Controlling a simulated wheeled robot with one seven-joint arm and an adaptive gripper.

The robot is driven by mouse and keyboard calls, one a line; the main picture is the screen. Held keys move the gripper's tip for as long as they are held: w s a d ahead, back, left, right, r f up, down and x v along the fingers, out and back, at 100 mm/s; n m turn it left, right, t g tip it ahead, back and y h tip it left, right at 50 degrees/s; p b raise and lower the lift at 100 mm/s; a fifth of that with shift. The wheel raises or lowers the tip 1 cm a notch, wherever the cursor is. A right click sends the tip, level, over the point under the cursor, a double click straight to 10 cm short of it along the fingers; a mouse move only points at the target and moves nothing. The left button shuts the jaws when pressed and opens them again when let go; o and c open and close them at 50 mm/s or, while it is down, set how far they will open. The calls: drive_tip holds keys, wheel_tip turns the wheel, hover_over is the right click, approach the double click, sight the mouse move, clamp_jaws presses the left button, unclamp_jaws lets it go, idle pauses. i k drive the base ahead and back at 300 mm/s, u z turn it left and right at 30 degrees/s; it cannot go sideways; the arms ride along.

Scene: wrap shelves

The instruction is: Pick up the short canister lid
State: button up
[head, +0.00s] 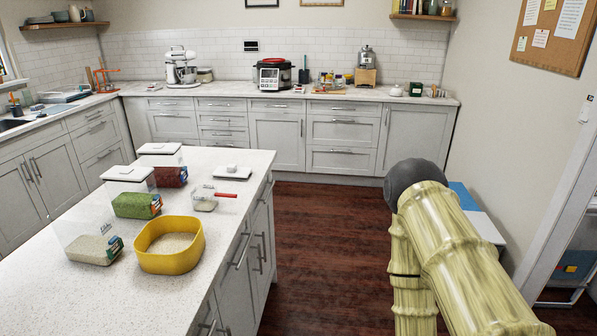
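A flat white lid (231,171) with a small raised knob lies on the island counter near its far right corner; I take it for the short canister lid. Clear canisters stand along the left of the island: one with pale grains (94,247) and no lid visible on it, one with green contents (137,204) and one with dark red contents (171,174), both with white lids on top. My arm shows at the right, over the floor and apart from the island. My gripper cannot be made out in the head view.
A yellow bowl (152,262) of pale grains stands at the island's front. A clear cup with a red handle (228,195) sits between it and the lid. The island's right front is clear. Dark wooden floor (320,235) lies open right of the island.

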sight(241, 173)
drive_tip(key=z, duration=1.05)
drive_tip(key=i, duration=2.55)
drive_tip(key=u, duration=3.05)
